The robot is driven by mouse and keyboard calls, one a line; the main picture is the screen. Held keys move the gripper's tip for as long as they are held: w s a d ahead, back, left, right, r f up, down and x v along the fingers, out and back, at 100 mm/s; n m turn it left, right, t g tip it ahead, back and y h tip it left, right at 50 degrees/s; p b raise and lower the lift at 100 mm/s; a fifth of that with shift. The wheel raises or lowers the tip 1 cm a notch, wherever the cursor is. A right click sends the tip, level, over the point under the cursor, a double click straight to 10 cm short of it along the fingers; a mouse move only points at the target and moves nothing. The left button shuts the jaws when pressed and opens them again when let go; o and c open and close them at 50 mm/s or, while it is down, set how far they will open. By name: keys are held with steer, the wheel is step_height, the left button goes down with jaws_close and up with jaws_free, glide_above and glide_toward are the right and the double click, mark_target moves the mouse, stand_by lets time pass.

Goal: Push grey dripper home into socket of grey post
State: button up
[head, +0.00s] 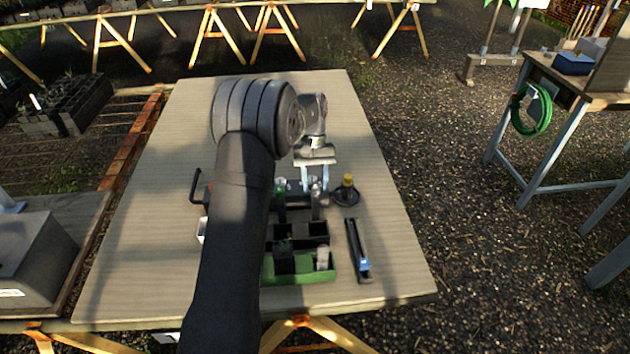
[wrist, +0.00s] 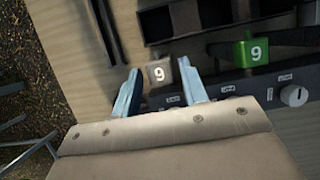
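The grey dripper, a small grey block marked 9, stands at the labelled dark rack, between the fingers of my gripper in the wrist view (wrist: 161,73). In the head view it shows as a small grey shape (head: 316,196) below the fingers. My gripper (wrist: 160,80) has two pale blue fingers, one on each side of the dripper, with a visible gap at least on the left. It looks open around the dripper, not clamped. In the head view my gripper (head: 315,186) points down at the rack. The grey post and its socket are hidden beneath the dripper; I cannot tell how deep it sits.
A green dripper marked 9 (wrist: 252,51) stands beside it on the rack. A green tray (head: 299,278) with black compartments holds another grey piece (head: 323,257). A black strip with a blue part (head: 358,252) and a black dish with a yellow top (head: 347,192) lie right.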

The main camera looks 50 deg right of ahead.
steer(key=shift+o, duration=0.7)
steer(key=v, duration=1.7)
steer(key=shift+r, duration=0.2)
steer(key=shift+f, duration=0.15)
steer(key=x, duration=1.7)
